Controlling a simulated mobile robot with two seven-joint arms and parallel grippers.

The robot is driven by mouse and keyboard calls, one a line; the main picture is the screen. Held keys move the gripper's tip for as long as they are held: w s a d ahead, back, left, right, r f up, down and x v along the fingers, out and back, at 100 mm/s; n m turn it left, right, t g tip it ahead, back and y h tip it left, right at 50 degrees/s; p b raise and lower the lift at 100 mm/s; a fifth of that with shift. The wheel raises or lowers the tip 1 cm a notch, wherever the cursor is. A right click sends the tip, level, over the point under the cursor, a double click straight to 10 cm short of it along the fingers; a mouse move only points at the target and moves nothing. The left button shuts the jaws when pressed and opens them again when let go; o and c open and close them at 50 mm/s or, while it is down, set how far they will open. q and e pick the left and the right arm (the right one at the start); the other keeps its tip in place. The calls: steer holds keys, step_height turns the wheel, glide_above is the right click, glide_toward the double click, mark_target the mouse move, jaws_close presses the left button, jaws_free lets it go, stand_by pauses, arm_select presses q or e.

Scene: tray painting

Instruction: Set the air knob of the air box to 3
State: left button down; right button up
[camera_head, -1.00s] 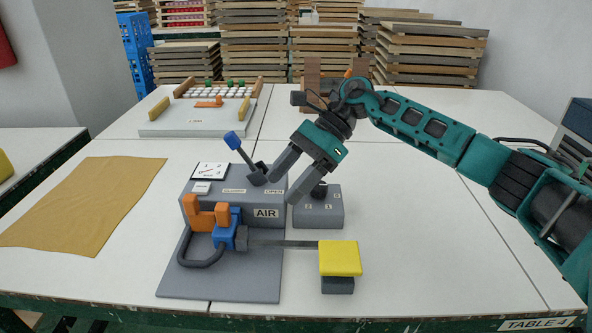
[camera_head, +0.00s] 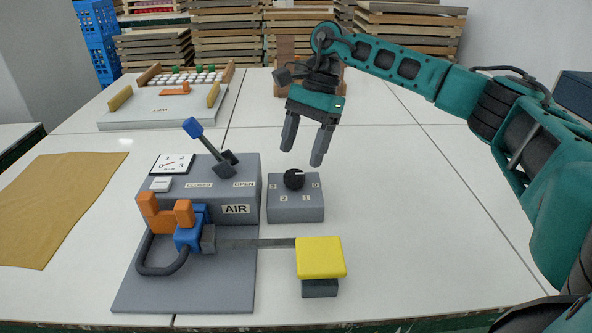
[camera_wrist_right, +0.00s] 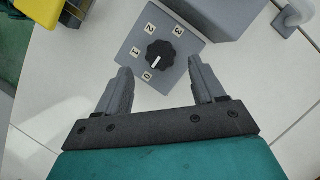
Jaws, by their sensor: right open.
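The air box (camera_head: 240,207) is grey, with an AIR label on its front. To its right is a small grey knob box (camera_head: 312,211) carrying the black air knob (camera_head: 294,179). In the right wrist view the knob (camera_wrist_right: 160,54) is ringed by labels 0, 1, 2 and 3, and its white mark points toward 0. My right gripper (camera_head: 302,155) is open and empty, above and behind the knob, with fingers pointing down. In the wrist view its fingertips (camera_wrist_right: 157,75) are apart, on either side of the knob's near side, not touching it. My left gripper is not in view.
A lever with a blue handle (camera_head: 193,128) leans left on the air box. A gauge (camera_head: 173,164) is beside it; I cannot tell its reading. In front are a clamp with orange parts (camera_head: 160,212) and a yellow pad (camera_head: 320,257). The table to the right is clear.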

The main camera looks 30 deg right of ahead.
mark_target(294, 174)
steer(key=shift+b+x, duration=0.3)
steer(key=shift+x, duration=2.05)
steer(key=shift+r, duration=0.1)
steer(key=c, duration=1.1)
